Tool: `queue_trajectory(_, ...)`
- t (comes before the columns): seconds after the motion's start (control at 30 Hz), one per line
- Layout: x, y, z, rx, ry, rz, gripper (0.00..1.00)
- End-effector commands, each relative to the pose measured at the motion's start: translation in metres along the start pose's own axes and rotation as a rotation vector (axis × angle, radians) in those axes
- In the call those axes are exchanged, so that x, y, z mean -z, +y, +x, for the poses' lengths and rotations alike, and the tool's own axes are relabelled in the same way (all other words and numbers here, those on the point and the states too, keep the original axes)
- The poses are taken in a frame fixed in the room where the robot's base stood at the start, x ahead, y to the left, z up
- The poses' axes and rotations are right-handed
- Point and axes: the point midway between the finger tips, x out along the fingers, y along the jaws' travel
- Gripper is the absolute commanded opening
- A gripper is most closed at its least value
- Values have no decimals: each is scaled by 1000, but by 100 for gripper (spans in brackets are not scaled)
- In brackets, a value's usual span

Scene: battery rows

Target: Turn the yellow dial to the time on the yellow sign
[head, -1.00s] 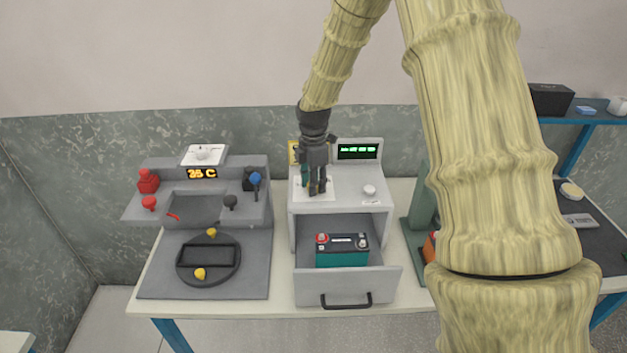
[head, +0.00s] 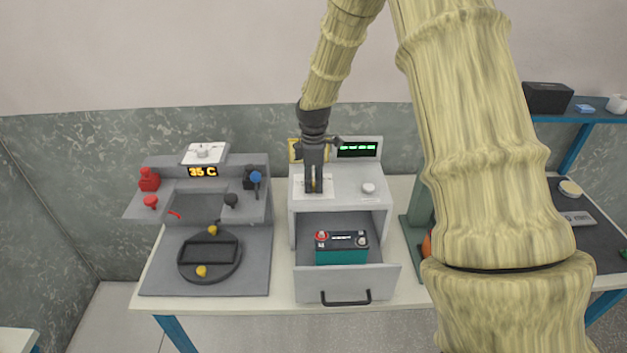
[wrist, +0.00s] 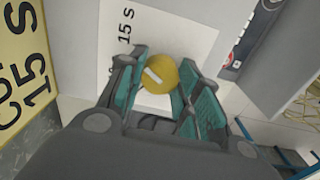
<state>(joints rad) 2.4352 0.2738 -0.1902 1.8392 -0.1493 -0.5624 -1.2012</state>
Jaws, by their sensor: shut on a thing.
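The yellow dial (wrist: 160,75) shows in the wrist view as a round knob with a white mark on its face, on a white card (wrist: 190,38) printed "15 S". My gripper (wrist: 160,88) is shut on the dial, its teal-lined fingers on either side. In the head view, my gripper (head: 314,188) points down onto the white card on top of the grey cabinet (head: 345,203) and hides most of the dial. The yellow sign (wrist: 22,75) shows "15 S" under a partly cut-off line. In the head view, the sign (head: 294,150) stands behind my gripper.
A green display (head: 357,150) stands at the cabinet's back, with a pale knob (head: 368,188) to the right of my gripper. An open drawer (head: 346,284) below holds a teal battery (head: 341,249). A grey station (head: 255,280) reading "35 C" stands at left.

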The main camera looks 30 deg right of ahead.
Motion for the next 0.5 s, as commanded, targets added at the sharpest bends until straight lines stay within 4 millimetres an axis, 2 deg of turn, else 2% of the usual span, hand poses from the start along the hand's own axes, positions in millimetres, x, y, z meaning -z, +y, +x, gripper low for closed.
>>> queue_trajectory(0.2,0,2,-2,-5,1,0,10)
queue_trajectory(0.23,0,2,-2,-5,1,0,35)
queue_trajectory(0.33,0,2,-2,-4,1,0,54)
queue_trajectory(0.37,0,2,-2,-4,1,0,56)
queue_trajectory(0.5,0,1,-1,-2,1,0,56)
